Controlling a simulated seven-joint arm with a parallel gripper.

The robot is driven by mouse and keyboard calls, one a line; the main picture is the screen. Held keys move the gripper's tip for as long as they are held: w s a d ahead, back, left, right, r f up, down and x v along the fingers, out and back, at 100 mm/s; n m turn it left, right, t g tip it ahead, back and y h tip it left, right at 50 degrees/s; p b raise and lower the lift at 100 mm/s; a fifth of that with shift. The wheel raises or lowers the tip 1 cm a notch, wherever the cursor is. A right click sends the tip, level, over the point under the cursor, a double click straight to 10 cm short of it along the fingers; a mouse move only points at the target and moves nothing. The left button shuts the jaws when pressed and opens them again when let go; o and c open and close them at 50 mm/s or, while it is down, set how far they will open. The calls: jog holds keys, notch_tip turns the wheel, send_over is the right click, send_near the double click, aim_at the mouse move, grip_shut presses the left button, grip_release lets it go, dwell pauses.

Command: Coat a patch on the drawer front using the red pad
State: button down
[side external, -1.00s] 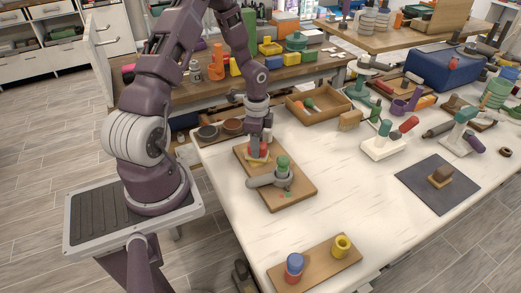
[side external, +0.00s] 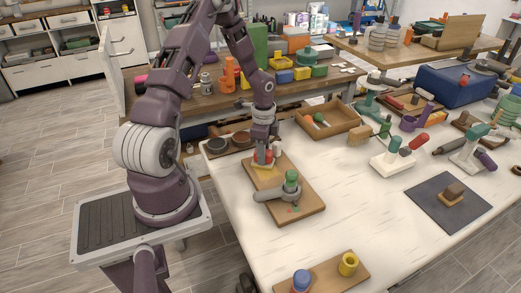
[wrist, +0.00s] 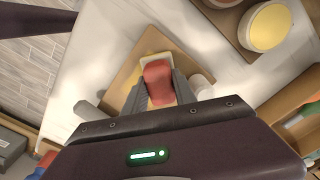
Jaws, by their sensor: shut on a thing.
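The red pad (wrist: 157,82) is between my gripper's (wrist: 160,88) fingers in the wrist view. A pale, cream-coloured piece (wrist: 150,62) shows around and under it. In the side view my gripper (side external: 264,160) points down at the far end of a wooden board (side external: 298,208), with red and white showing at the fingertips. Yellow shows just below them; whether the pad touches the board I cannot tell. A white panel with handles (side external: 121,55) stands at the left, perhaps the drawer front; I see no clear patch on it.
A grey clamp-like tool with a green knob (side external: 291,178) lies on the board. Two round dishes (side external: 241,137) sit behind my gripper; one looks yellow inside in the wrist view (wrist: 270,27). An open wooden box (side external: 340,118) stands to the right.

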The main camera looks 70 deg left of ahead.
jog(key=shift+d, duration=3.55)
jog(key=shift+a, duration=5)
notch_tip(320, 180, up, 8)
jog(key=shift+d, duration=0.1)
